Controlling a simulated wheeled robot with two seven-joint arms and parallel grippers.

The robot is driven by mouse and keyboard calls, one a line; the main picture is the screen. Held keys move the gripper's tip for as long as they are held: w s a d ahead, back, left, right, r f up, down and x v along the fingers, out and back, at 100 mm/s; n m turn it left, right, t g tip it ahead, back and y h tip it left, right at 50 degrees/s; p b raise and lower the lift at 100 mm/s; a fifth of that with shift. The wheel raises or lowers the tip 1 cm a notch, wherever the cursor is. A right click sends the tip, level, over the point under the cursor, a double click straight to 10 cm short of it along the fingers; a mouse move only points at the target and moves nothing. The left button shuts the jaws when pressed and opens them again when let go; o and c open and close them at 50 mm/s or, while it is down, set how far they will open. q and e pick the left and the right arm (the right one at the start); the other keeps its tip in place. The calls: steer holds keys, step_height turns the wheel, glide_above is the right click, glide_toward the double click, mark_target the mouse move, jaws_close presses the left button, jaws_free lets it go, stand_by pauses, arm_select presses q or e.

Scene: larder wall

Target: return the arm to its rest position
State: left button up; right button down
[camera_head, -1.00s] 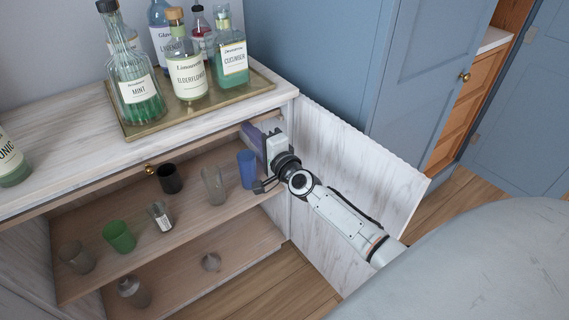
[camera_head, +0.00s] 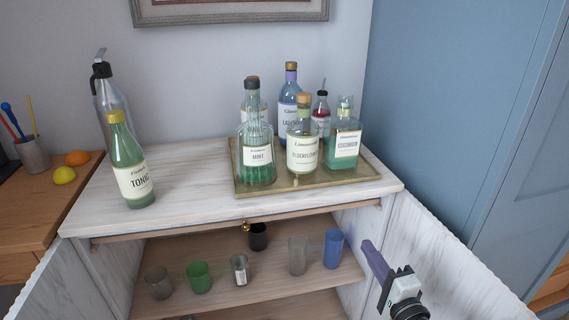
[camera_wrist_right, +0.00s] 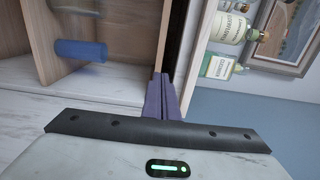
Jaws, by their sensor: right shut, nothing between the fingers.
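My right gripper (camera_head: 376,262) is in front of the right side of the open cabinet, near its right door. Its purple fingers also show in the right wrist view (camera_wrist_right: 163,92), closed together with nothing between them. It is apart from the blue cup (camera_head: 333,248), which stands on the cabinet shelf to its left. The blue cup also appears in the right wrist view (camera_wrist_right: 81,50), sideways. My left gripper is in neither view.
The open right door (camera_head: 425,265) is close to my right arm. A brass tray (camera_head: 240,186) with several bottles stands on the cabinet top, with a tonic bottle (camera_head: 130,165) to its left. Several cups, including a green cup (camera_head: 199,277), stand on the shelf.

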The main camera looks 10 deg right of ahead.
steer(key=s+a+f+n+g+y, duration=0.1)
steer(key=s+a+f+n+g, duration=0.3)
steer(key=s+a+f+n, duration=0.4)
steer(key=s+a+f+n+g+y, duration=0.2)
steer(key=s+a+f+n+g, duration=0.3)
steer(key=s, duration=1.1)
steer(key=a+f+n, duration=0.3)
steer(key=f+n, duration=0.2)
steer(key=n, duration=0.2)
steer(key=shift+a+f, duration=0.35)
steer(key=shift+f, duration=0.05)
